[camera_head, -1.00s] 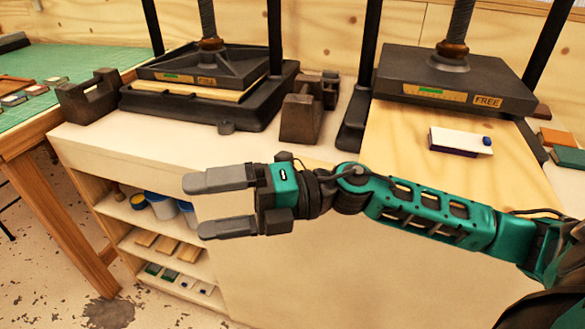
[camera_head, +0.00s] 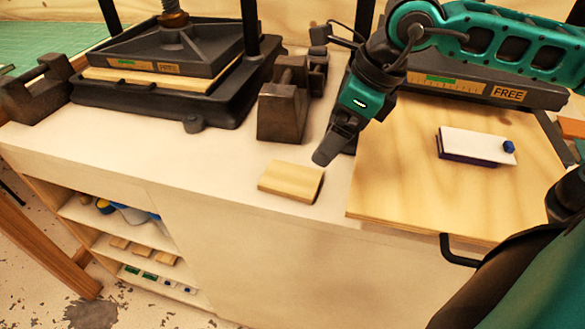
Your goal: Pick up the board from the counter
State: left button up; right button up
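A small pale wooden board (camera_head: 289,182) lies flat on the white counter (camera_head: 180,170), near its front edge and left of the right press. My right gripper (camera_head: 326,156) comes down from the upper right, its fingertips just above and behind the board's right end. The fingers are seen nearly edge-on, one over the other, so their gap is hidden. The board looks to be lying free on the counter. My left gripper is not in view.
A dark press (camera_head: 165,70) stands at the back left, with a dark metal block (camera_head: 284,108) beside it. To the right, a large wooden panel (camera_head: 400,185) carries a white-topped block (camera_head: 476,146). The counter's front left is clear.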

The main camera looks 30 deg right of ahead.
send_near(300, 180)
jog(key=shift+w+a+f, duration=0.1)
jog(key=shift+a+f, duration=0.15)
jog(key=shift+f, duration=0.2)
jog(key=shift+w+a+f, duration=0.1)
jog(key=shift+a+f, duration=0.1)
jog(key=shift+f, duration=0.3)
jog(key=x, duration=0.5)
jog(key=shift+w+d+f, duration=0.15)
jog(key=shift+f, duration=0.25)
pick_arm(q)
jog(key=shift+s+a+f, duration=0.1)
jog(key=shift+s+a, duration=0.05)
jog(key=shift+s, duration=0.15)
pick_arm(e)
jog(key=shift+c, duration=0.5)
jog(key=shift+c, duration=1.4)
jog(key=c, duration=0.5)
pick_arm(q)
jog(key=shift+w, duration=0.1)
pick_arm(e)
jog(key=shift+c, duration=0.2)
jog(key=shift+r, duration=0.1)
